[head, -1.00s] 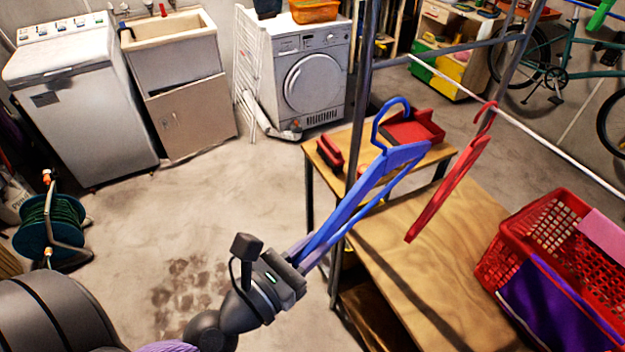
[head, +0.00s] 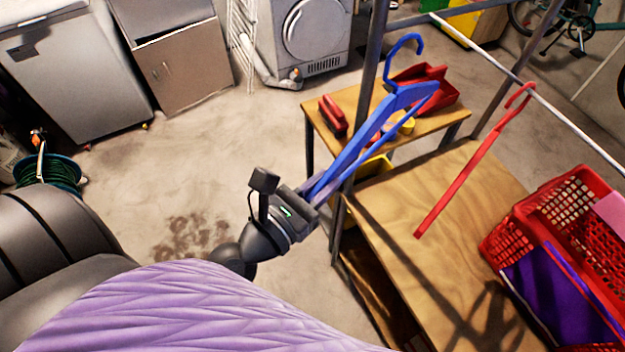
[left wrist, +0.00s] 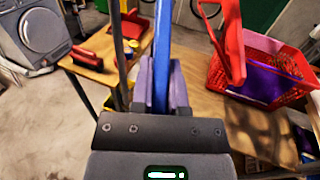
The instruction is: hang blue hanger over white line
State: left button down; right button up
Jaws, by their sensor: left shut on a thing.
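The blue hanger (head: 372,128) is held up by my left gripper (head: 312,196), which is shut on its lower end. Its hook (head: 405,45) points up, left of the white line (head: 560,112) and apart from it in the head view. The white line runs from the top centre down to the right edge. A red hanger (head: 470,165) hangs from the line, right of the blue hanger. In the left wrist view the blue hanger (left wrist: 162,60) rises between the fingers, and the red hanger (left wrist: 232,45) is to its right. My right gripper is not in view.
A grey metal post (head: 368,90) stands close behind the blue hanger. A wooden table (head: 440,225) lies below the line, with a red basket (head: 505,225) at its right. A smaller table holds a red brush (head: 332,115) and a red dustpan (head: 440,95).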

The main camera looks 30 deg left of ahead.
pick_arm(q)
jog(key=w+d+p, duration=0.3)
jog(key=w+d, duration=0.6)
jog(key=w, duration=0.3)
jog(key=f+b, duration=0.2)
jog(key=b, duration=0.1)
jog(key=f+b, duration=0.1)
jog(key=f, duration=0.1)
jog(key=shift+s+a, duration=0.25)
jog(key=shift+s, duration=0.05)
jog(key=c, duration=0.5)
grip_release()
jog(key=shift+c, duration=0.2)
jog(key=shift+s, duration=0.1)
